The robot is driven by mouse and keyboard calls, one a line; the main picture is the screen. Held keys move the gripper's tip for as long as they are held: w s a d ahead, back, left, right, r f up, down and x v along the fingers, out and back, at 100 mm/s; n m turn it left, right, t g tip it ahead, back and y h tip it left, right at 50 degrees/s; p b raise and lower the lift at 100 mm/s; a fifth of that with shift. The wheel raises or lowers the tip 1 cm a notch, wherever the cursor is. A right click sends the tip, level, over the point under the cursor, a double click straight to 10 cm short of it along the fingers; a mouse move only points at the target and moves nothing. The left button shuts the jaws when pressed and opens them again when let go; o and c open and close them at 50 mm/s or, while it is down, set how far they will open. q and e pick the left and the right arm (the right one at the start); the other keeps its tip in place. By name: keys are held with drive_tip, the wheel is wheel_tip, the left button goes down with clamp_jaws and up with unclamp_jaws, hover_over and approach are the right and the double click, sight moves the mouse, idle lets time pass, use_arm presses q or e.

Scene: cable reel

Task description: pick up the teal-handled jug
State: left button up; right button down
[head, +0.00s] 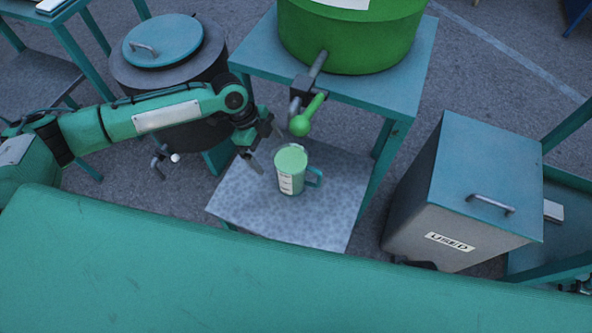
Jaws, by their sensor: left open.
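The jug (285,183) stands upright on the grey speckled lower shelf (245,195) of a teal stand. It is a pale measuring jug with dark markings, and its top shows light green. Its teal handle (316,178) sticks out to the right. My left gripper (268,146) is open and empty, just up and left of the jug, on the side away from the handle. I cannot tell whether a finger touches the jug. My right gripper is not in view.
A green drum (350,40) sits on the stand's upper shelf (395,85). Its tap with a green lever (308,116) hangs near the jug. A dark drum with a teal lid (170,45) stands behind my left arm. A grey bin marked USED (445,215) stands right.

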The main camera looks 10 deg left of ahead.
sight(279, 152)
use_arm(q)
drive_tip(key=d, duration=0.3)
drive_tip(key=shift+s+d, duration=0.2)
drive_tip(key=shift+s, duration=0.05)
drive_tip(key=shift+s+d+f, duration=0.15)
drive_tip(key=shift+d+f, duration=0.35)
drive_tip(key=shift+d, duration=0.25)
drive_tip(key=shift+s+d+f, duration=0.1)
drive_tip(key=shift+d+f, duration=0.4)
drive_tip(key=shift+d, duration=0.25)
drive_tip(key=shift+s+d+f, duration=0.15)
drive_tip(key=shift+d+f, duration=0.35)
drive_tip(key=shift+d, duration=0.25)
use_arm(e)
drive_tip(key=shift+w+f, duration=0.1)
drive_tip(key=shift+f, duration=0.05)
use_arm(q)
drive_tip(key=c, duration=1.7)
drive_tip(key=shift+r, duration=0.1)
drive_tip(key=shift+c, duration=1.4)
drive_tip(key=shift+r, duration=0.15)
